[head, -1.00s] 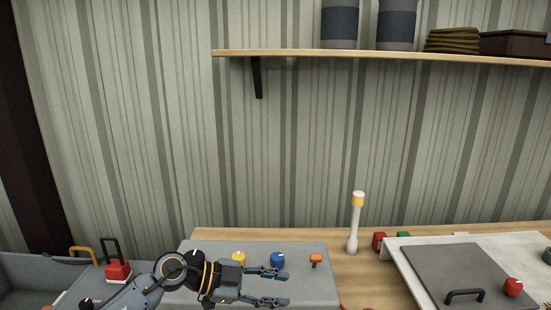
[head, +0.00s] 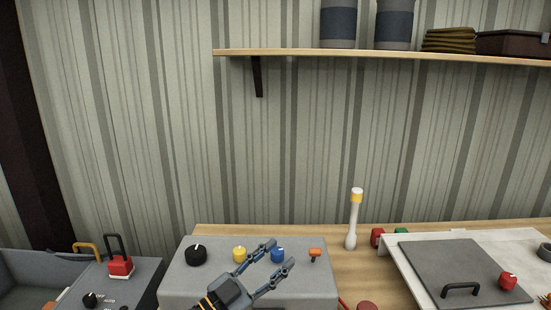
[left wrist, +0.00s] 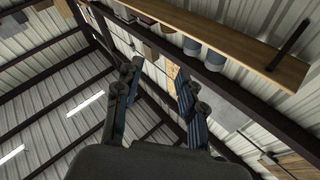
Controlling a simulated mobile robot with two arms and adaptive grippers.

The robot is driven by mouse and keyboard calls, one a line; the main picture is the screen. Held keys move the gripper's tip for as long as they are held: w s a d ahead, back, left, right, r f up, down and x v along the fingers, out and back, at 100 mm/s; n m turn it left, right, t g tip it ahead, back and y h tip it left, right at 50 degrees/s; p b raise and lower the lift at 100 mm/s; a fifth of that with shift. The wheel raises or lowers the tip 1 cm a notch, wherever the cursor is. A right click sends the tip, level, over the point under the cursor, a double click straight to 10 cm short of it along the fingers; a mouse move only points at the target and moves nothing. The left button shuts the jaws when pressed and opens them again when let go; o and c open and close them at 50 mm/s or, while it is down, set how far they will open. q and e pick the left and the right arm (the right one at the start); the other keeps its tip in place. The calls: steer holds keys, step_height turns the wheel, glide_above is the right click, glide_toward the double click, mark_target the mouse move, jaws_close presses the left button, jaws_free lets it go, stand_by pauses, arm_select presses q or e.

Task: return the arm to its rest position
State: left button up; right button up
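My left gripper (head: 274,269) is in the head view at the lower middle, in front of the grey control panel (head: 310,283). Its fingers are spread and point up and to the right, with nothing between them. In the left wrist view the same gripper (left wrist: 155,85) shows two fingers apart, with only the far wall, roof beams and shelf beyond them. Most of the left arm is below the head view's lower edge. My right gripper is not in view.
A white, yellow-topped post (head: 353,220) stands on the wooden counter. A grey lid (head: 462,271) lies at right. A shelf (head: 400,58) hangs above.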

arm_select(q)
steer(key=a+f+n+t+y, duration=0.5)
steer(key=a+f+n+y, duration=0.4)
steer(key=a+n+y, duration=0.4)
steer(key=s+a+f+n+g+y, duration=0.1)
steer(key=s+a+f+g+y, duration=0.35)
steer(key=s+f, duration=0.3)
steer(key=s+a+f+g, duration=0.1)
steer(key=s+f+g, duration=0.3)
steer(key=s, duration=0.4)
steer(key=s+a+f+m+g, duration=0.1)
steer(key=s+f+g, duration=0.2)
steer(key=s+f, duration=0.3)
steer(key=s+a+f+g, duration=0.1)
steer(key=s+f+g, duration=0.25)
steer(key=s, duration=0.55)
step_height(320, 180, down, 26)
steer(key=g+b, duration=0.1)
steer(key=b, duration=0.2)
steer(key=s+a+f+g+b, duration=0.1)
steer(key=s+a+f+b, duration=0.1)
steer(key=s+f, duration=1.6)
step_height(320, 180, down, 3)
steer(key=shift+a+f+m+g+h+b, duration=0.1)
steer(key=shift+a+m+g+h+b, duration=0.25)
steer(key=shift+b, duration=0.2)
